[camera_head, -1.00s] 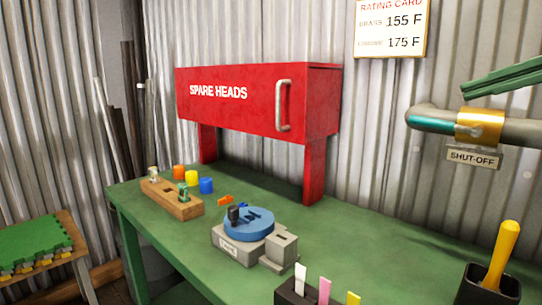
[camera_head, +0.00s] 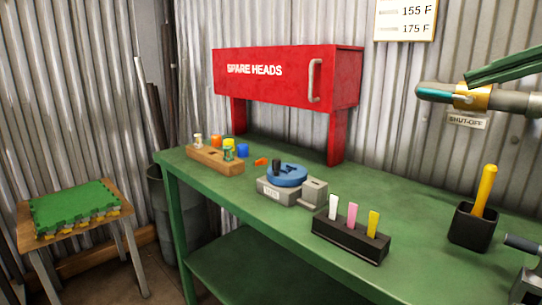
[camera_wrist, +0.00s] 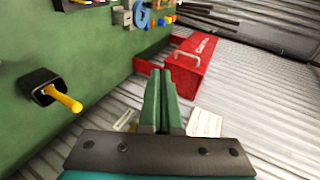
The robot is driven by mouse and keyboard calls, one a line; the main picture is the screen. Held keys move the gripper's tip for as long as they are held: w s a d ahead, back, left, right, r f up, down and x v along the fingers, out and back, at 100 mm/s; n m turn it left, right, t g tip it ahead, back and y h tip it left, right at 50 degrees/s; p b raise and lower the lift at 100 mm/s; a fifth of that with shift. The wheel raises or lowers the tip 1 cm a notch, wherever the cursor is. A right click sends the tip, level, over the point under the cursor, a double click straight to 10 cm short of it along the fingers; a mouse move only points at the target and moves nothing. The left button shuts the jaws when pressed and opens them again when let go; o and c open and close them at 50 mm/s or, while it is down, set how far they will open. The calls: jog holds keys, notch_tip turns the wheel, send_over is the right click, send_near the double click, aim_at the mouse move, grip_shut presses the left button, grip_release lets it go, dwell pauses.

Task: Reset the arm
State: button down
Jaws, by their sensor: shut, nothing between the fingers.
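My gripper (camera_head: 470,79) is at the upper right of the head view, with its green fingers in front of the pipe and its brass-coloured collar (camera_head: 473,96). In the wrist view my gripper (camera_wrist: 163,80) has its two green fingers together, with nothing between them. It is apart from the bench top. The rest of the arm is mostly out of the head view.
The green bench (camera_head: 420,221) holds a black cup (camera_head: 471,229) with a yellow handle, a black tag holder (camera_head: 350,242), a blue disc on a grey base (camera_head: 283,191) and a wooden block (camera_head: 214,160). A red SPARE HEADS cabinet (camera_head: 265,90) stands behind. A stool (camera_head: 75,216) is left.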

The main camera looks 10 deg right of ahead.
jog(key=w+a+f+n+g+h, duration=0.1)
jog(key=w+a+f+n+g, duration=0.2)
jog(key=a+f, duration=0.7)
jog(key=a+f+n+g+h, duration=0.1)
jog(key=a+f+n+g, duration=0.25)
jog(key=a+f, duration=0.65)
jog(key=s+d+f+n+g+h, duration=0.1)
jog(key=s+f+g, duration=0.1)
jog(key=s+f, duration=0.3)
jog(key=s+f+n+g+h, duration=0.1)
jog(key=s+f, duration=0.5)
jog(key=f, duration=0.8)
jog(key=s+d+f+n+g+h, duration=0.1)
jog(key=s+f+n+g+h, duration=0.1)
jog(key=f, duration=0.7)
jog(key=s+n+g, duration=0.1)
jog(key=s+g, duration=0.1)
jog(key=s, duration=0.1)
jog(key=shift+s+d+f, duration=0.25)
jog(key=shift+s+d, duration=0.05)
jog(key=shift+s, duration=0.05)
